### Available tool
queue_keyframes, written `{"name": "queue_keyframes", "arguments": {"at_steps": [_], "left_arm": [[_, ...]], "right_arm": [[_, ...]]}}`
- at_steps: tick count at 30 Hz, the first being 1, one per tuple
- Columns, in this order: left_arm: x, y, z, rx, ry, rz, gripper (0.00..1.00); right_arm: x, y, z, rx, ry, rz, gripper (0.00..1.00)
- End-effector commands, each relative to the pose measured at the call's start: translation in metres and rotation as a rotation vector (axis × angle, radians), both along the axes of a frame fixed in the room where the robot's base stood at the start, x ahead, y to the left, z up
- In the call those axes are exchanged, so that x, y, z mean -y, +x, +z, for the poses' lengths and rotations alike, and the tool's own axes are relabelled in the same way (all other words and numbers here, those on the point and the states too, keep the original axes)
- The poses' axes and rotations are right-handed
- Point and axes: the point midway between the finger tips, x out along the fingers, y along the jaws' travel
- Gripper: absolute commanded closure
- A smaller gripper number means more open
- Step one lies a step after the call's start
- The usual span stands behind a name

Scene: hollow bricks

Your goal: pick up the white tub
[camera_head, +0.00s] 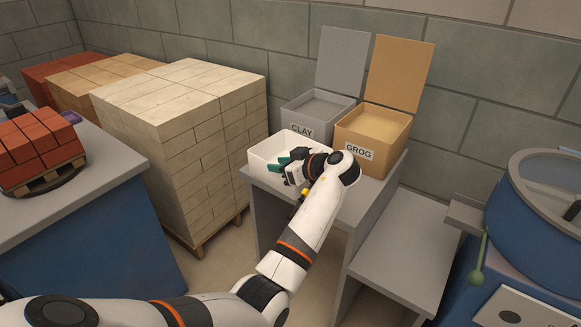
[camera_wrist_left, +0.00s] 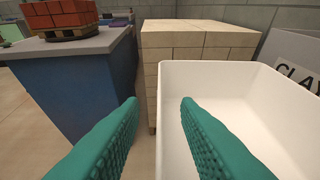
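The white tub (camera_head: 259,158) is an open box on the grey stand, in front of the CLAY bin. It fills the right side of the left wrist view (camera_wrist_left: 225,78). My left gripper (camera_head: 284,163) is over the tub's near side, its wrist hiding part of the tub. In the left wrist view its two teal fingers (camera_wrist_left: 160,105) are apart. The tub's left wall lies between them, one finger on the outer side and one over the inside. I cannot tell whether either touches the wall. The tub looks empty where visible. My right gripper is not in view.
A grey CLAY bin (camera_head: 301,130) and a tan GROG bin (camera_head: 359,153), lids up, stand behind on the grey stand (camera_head: 345,212). A pale brick stack (camera_head: 190,125) is left. A blue machine (camera_head: 525,225) is right. Red bricks (camera_head: 38,145) sit on the left bench.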

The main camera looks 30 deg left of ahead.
Motion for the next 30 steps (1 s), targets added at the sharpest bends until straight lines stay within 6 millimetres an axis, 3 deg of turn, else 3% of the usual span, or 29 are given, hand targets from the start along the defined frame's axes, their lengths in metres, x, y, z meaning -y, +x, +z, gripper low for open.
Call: {"name": "queue_keyframes", "arguments": {"at_steps": [4, 11, 18, 30], "left_arm": [[-0.021, 0.002, -0.009, -0.001, 0.002, 0.001, 0.71], [-0.024, 0.003, -0.011, 0.000, 0.001, 0.000, 0.71], [-0.024, 0.003, -0.011, 0.000, 0.001, 0.000, 1.00], [-0.024, 0.003, -0.011, 0.000, 0.001, 0.000, 1.00]], "right_arm": [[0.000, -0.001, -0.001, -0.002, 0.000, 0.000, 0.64], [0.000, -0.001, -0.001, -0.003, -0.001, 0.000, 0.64], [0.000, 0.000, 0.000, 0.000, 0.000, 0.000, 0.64], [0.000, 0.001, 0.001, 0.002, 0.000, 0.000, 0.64]]}}
